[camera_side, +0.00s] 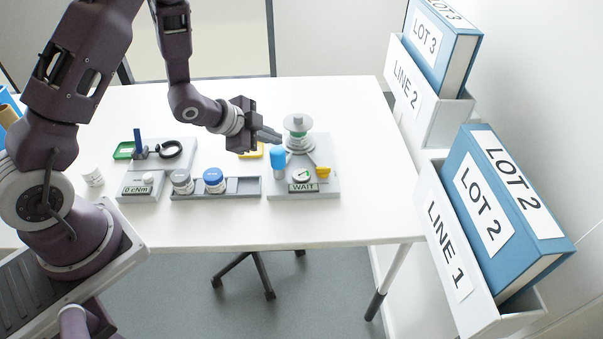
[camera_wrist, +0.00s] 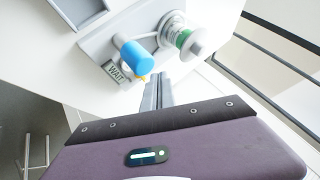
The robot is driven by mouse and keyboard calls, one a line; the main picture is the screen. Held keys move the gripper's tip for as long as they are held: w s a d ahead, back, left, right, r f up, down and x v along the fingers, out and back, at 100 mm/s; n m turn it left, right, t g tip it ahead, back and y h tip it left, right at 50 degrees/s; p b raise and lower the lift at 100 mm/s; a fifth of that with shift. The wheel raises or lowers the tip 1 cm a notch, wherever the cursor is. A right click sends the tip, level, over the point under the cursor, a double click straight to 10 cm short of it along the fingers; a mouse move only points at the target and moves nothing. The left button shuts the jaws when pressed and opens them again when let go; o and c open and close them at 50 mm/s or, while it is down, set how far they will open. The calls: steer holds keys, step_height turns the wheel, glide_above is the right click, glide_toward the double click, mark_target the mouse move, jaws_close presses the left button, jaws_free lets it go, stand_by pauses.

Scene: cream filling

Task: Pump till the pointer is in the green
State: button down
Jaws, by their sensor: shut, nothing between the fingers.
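The filling station (camera_side: 325,183) is a grey base at the right of the table. On it stand a pump with a pale round head (camera_side: 297,122) and green band, a blue cylinder (camera_side: 278,160), a yellow part (camera_side: 323,171) and a small round gauge (camera_side: 301,177). The gauge's pointer is too small to read. A display (camera_side: 303,188) reads WAIT. My gripper (camera_side: 279,139) is shut and empty, just left of the pump head in the side view. In the wrist view the pump head (camera_wrist: 198,45) and blue cylinder (camera_wrist: 136,56) lie beyond my fingers (camera_wrist: 157,80).
A white jar (camera_side: 92,176) stands farther left. The table front is clear.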

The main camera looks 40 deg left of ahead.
step_height(320, 180, up, 6)
stand_by(0.6)
stand_by(0.6)
step_height(320, 180, up, 8)
steer(key=n+y, duration=0.2)
steer(key=n, duration=0.1)
glide_above(274, 152)
steer(key=s+a, duration=0.1)
steer(key=s, duration=0.1)
steer(key=s+r+n+g+y, duration=0.1)
steer(key=s+r+n, duration=0.3)
steer(key=s+r, duration=0.35)
steer(key=s+d+r+n+g, duration=0.1)
steer(key=s+d+n, duration=0.1)
steer(key=s, duration=0.7)
steer(key=s+d+r+n+g+h, duration=0.1)
steer(key=s+d, duration=0.4)
steer(key=s, duration=0.4)
steer(key=shift+s+n+h, duration=0.3)
steer(key=shift+n, duration=0.1)
steer(key=shift+r, duration=0.1)
